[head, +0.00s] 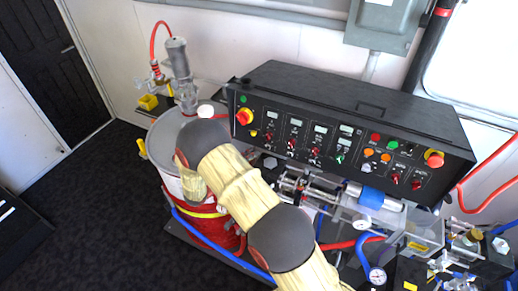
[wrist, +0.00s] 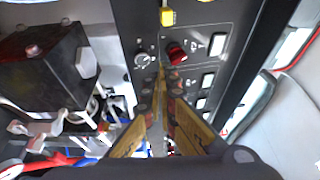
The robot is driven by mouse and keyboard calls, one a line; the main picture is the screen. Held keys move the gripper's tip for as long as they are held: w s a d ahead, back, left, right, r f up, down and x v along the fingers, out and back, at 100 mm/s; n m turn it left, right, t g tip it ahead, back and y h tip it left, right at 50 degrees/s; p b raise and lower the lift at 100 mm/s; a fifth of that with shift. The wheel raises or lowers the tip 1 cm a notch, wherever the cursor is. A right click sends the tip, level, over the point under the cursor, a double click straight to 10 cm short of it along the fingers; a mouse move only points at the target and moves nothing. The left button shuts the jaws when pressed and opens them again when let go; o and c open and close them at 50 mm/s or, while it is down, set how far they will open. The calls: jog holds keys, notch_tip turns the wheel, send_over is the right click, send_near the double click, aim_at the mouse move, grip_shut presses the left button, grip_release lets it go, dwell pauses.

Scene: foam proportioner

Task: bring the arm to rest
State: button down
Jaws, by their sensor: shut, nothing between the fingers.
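My gripper (wrist: 160,108) shows in the wrist view as two tan fingers, shut with nothing held. The black control panel (wrist: 203,20) fills the middle beyond them, with a red knob (wrist: 177,55) and a dark knob (wrist: 143,60) past the fingertips. I cannot tell how far the fingers are from the panel. In the head view my arm (head: 238,180), tan with dark joints, reaches up from the bottom, bent in front of the drum and the panel's left part. The gripper itself cannot be made out there.
A red and white drum (head: 158,150) stands left of my arm. Pipes, a blue-banded cylinder (head: 371,198) and a gauge (head: 377,275) crowd the right. Dark floor (head: 95,200) is open at left, before a black door (head: 50,65).

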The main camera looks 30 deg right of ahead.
jog(key=shift+v, duration=0.9)
jog(key=shift+w, duration=0.1)
jog(key=shift+a, duration=0.1)
